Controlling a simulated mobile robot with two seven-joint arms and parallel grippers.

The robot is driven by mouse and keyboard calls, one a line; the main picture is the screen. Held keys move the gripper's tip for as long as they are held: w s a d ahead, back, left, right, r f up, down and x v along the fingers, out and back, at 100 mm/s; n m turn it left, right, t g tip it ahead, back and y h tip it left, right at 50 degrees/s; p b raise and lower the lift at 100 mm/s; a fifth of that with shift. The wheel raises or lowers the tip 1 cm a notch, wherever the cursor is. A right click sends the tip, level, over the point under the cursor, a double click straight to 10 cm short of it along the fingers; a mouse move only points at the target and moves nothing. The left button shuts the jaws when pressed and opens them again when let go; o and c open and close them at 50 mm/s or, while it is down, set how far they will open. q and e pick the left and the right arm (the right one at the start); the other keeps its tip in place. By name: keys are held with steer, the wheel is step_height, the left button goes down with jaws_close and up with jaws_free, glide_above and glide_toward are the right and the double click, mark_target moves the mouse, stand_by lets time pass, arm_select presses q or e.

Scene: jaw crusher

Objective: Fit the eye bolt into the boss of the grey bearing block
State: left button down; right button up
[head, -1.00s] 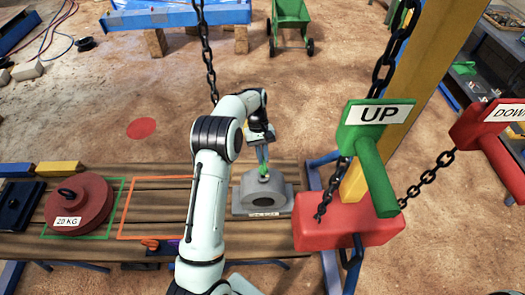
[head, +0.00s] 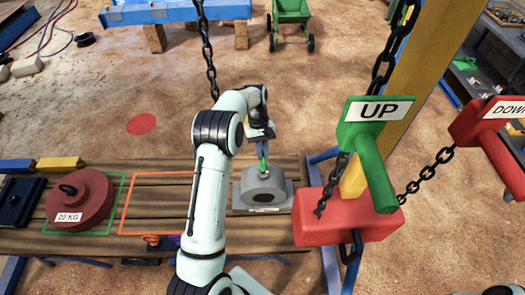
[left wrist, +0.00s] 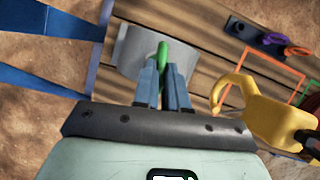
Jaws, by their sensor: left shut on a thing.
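The grey bearing block (head: 263,193) sits on the wooden bench, in front of my left arm's hand. My left gripper (head: 262,155) points down over the block's top. It is shut on the green eye bolt (head: 263,166), whose lower end is at the top of the block. I cannot tell whether the bolt is in the boss or only touching it. In the left wrist view the blue fingers (left wrist: 162,68) close around the green bolt (left wrist: 163,52), with the grey block (left wrist: 131,48) behind. The boss opening is hidden. My right gripper is not in view.
A red 20 KG weight (head: 78,202) lies at left beside an empty orange outline (head: 120,205). A red hook block (head: 348,217) hangs right of the bearing block. Green UP (head: 372,112) and red DOWN (head: 470,125) handles stand at right. A yellow hook (left wrist: 262,115) shows close in the wrist view.

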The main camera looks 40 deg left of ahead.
arm_select(q)
steer(key=shift+w+f, duration=0.1)
steer(key=shift+f, duration=1.8)
stand_by(1.2)
steer(key=c, duration=1.1)
jaws_free()
steer(key=v, duration=1.3)
steer(key=shift+r, duration=0.25)
steer(key=shift+d, duration=0.1)
